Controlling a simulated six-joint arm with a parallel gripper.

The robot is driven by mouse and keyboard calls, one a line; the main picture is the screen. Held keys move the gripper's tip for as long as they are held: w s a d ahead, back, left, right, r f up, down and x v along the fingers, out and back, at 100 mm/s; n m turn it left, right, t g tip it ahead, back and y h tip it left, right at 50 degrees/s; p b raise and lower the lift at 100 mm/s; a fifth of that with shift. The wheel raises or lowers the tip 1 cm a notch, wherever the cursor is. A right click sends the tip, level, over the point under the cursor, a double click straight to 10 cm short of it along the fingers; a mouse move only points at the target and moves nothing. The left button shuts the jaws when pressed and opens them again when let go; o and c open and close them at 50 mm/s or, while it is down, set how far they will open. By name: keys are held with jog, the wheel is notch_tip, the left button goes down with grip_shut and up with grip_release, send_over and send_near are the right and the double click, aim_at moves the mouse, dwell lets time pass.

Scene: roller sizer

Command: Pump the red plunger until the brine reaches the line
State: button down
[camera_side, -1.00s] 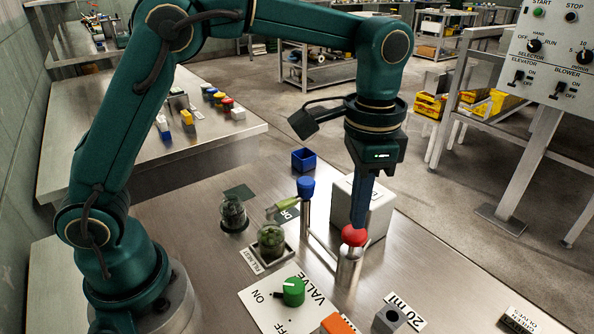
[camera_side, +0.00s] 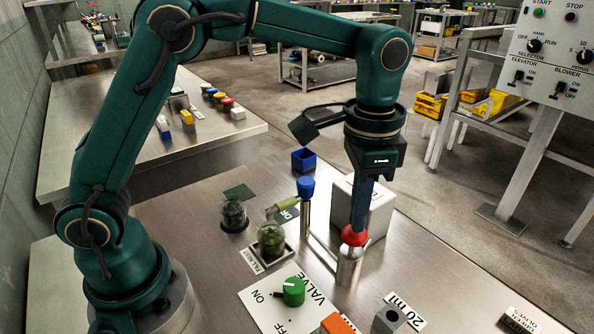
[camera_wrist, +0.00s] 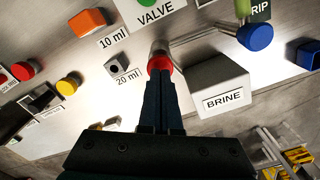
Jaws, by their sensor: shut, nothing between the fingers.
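The red plunger (camera_side: 354,239) is a rounded knob on a metal cylinder in the side view; it also shows in the wrist view (camera_wrist: 159,63). My gripper (camera_side: 356,227) is shut and empty. Its fingertips are at the top of the plunger and appear to touch it; they cover part of the knob. In the wrist view the closed fingers (camera_wrist: 160,76) meet the red knob. A glass jar with dark green contents (camera_side: 271,243) stands at the fill nest, by the nozzle (camera_side: 286,205). The brine level and its line are too small to make out.
The white brine box (camera_side: 377,210) stands close behind the plunger. A blue-capped post (camera_side: 306,188) and a second jar (camera_side: 233,215) are to the left. The green valve knob (camera_side: 293,292), an orange block (camera_side: 338,324) and a grey block (camera_side: 389,318) are in front.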

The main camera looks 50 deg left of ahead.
jog(key=shift+f, duration=1.45)
jog(key=shift+r, duration=1.85)
jog(key=shift+r, duration=2.45)
